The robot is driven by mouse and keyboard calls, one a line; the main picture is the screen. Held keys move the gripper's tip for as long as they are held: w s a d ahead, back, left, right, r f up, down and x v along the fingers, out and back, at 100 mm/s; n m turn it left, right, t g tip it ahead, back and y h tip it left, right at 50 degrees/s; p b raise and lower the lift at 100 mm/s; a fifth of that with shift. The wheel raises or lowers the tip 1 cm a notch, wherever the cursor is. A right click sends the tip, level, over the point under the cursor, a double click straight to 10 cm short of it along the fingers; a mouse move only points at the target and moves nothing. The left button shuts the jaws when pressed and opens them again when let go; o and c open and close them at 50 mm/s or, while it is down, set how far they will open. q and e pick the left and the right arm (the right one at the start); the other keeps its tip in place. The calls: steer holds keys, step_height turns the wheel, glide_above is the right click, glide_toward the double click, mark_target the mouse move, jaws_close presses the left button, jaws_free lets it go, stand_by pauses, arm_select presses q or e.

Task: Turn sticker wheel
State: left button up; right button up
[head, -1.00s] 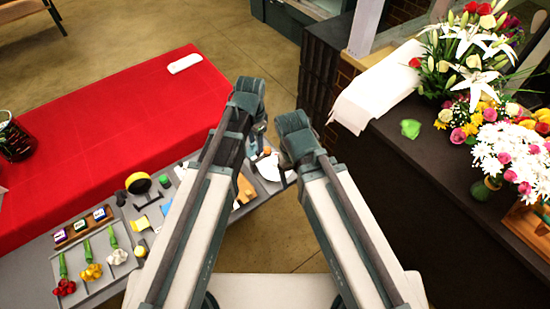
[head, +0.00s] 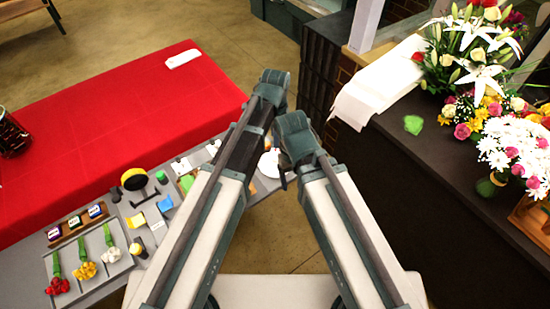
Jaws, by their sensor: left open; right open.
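A white disc (head: 268,163), which may be the sticker wheel, shows at the right end of the grey work table (head: 97,283). My arms cover part of it, and I cannot make out any stickers. My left gripper (head: 264,140) is open and mostly hidden beyond its arm, close to the disc. My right gripper (head: 283,178) is open, just right of the disc, with only a small dark part showing. I cannot tell whether either gripper touches the disc.
A yellow and black roll (head: 134,179), small jars (head: 96,211) and flower bunches (head: 86,268) lie on the work table at left. A red-covered table (head: 110,120) is behind. A dark counter (head: 430,200) with bouquets (head: 480,75) stands at right.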

mark_target(275, 157)
arm_select(q)
step_height(275, 157, down, 11)
steer(key=b, duration=0.9)
steer(key=shift+w+r+b, duration=0.1)
steer(key=shift+r+b, duration=0.05)
steer(key=shift+b, duration=0.2)
jaws_close()
